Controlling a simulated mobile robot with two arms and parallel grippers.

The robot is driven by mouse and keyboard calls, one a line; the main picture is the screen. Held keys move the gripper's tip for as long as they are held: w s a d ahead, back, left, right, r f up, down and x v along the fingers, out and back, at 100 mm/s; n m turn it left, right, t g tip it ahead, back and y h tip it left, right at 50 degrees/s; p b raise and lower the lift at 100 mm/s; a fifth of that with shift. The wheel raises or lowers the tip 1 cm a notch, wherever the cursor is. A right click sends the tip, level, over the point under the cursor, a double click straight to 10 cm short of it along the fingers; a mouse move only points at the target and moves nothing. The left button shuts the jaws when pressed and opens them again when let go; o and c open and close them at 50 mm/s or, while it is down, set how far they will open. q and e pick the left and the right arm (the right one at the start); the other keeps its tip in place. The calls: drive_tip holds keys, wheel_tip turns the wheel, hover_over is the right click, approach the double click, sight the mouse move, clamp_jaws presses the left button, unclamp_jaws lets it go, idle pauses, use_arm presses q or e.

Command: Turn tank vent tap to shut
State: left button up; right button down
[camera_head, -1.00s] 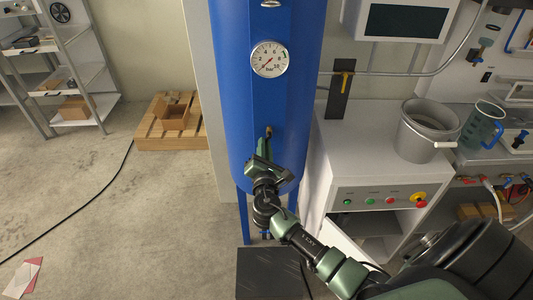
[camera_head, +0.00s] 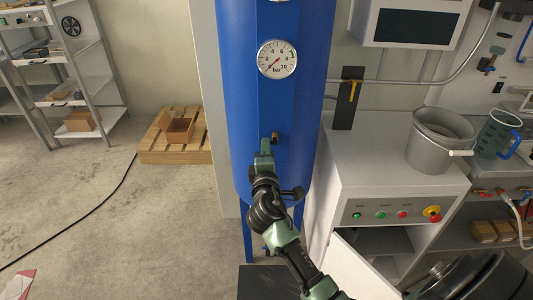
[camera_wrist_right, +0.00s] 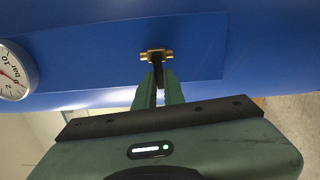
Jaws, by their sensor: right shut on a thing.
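The blue tank (camera_head: 237,80) stands upright in the middle of the head view. Its brass vent tap (camera_head: 275,135) sits on the front, below the round gauge (camera_head: 277,59). In the right wrist view the brass tap body (camera_wrist_right: 148,55) lies crosswise on the blue surface, with a dark lever (camera_wrist_right: 157,73) coming from its middle toward me. My right gripper (camera_head: 269,143) is at the tap, its green fingers (camera_wrist_right: 158,85) shut on the lever. The fingers hide part of the lever, and its exact angle is hard to tell in the head view. My left gripper is not in view.
A grey cabinet (camera_head: 375,150) with buttons stands right of the tank, carrying a grey bucket (camera_head: 440,145). A blue-handled jug (camera_head: 497,138) stands farther right. A wooden pallet with a box (camera_head: 160,155) and a shelf are at left.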

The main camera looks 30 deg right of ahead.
drive_tip(key=shift+m, duration=0.5)
drive_tip(key=c, duration=1.5)
unclamp_jaws()
drive_tip(key=shift+r, duration=0.1)
drive_tip(key=b+v, duration=0.1)
drive_tip(key=v, duration=0.7)
drive_tip(key=shift+b, duration=0.3)
